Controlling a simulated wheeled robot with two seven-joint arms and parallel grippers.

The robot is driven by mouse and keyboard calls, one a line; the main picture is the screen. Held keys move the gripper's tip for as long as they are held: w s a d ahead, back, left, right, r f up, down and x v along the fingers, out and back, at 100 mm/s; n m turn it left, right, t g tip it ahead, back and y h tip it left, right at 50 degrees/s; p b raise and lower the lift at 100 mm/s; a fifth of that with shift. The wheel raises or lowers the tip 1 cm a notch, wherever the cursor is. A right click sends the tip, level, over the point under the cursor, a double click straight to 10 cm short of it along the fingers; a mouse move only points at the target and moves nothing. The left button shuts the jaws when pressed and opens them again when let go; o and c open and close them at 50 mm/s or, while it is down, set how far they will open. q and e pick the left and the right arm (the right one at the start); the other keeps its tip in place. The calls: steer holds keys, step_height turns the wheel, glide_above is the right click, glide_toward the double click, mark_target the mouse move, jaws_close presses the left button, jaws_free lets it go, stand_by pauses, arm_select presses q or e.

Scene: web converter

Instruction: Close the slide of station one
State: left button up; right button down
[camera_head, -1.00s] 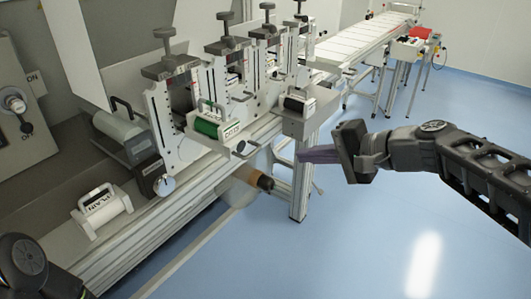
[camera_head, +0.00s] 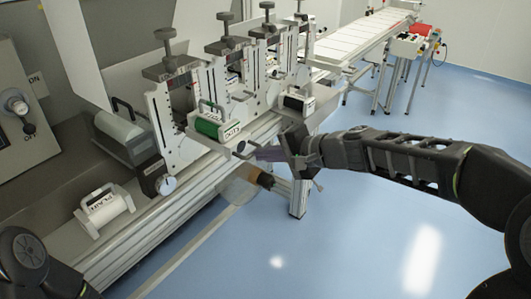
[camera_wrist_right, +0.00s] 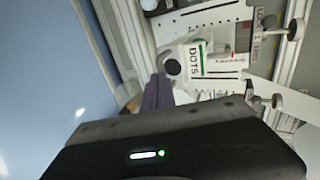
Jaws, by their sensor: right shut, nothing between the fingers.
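The nearest station (camera_head: 163,115) is an upright white frame with a dark screw knob on top. A slide sticks out from it towards the aisle, carrying a green roller cassette (camera_head: 212,124) marked DOTS. A round knob (camera_head: 241,147) is on the slide's outer end. In the right wrist view the fingers (camera_wrist_right: 158,92) point at the white DOTS cassette (camera_wrist_right: 193,59). My left gripper is out of view.
A second cassette with a black roller (camera_head: 298,103) stands on the further slide, close above my right gripper. A PLAIN cassette (camera_head: 104,209) sits on the bench at left. A conveyor (camera_head: 360,38) runs off behind. Blue floor (camera_head: 380,240) is clear.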

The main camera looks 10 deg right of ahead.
steer(key=shift+w+a, duration=0.1)
steer(key=w+a+p, duration=0.1)
steer(key=w+a, duration=0.5)
steer(key=w, duration=0.1)
steer(key=w+a+p, duration=0.1)
steer(key=w+a, duration=0.1)
steer(key=w, duration=0.1)
steer(key=shift+w+a+r+p, duration=0.15)
steer(key=shift+w+a+p, duration=0.05)
steer(key=shift+a+p, duration=0.2)
steer(key=w+a, duration=0.1)
steer(key=w, duration=0.1)
steer(key=w+a+p, duration=0.1)
steer(key=w+a, duration=0.1)
steer(key=shift+w+a, duration=0.4)
steer(key=shift+w, duration=0.05)
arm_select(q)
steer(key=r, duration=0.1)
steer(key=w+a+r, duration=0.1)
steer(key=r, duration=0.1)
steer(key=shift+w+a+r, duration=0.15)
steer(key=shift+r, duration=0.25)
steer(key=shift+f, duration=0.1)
arm_select(e)
steer(key=shift+d, duration=0.1)
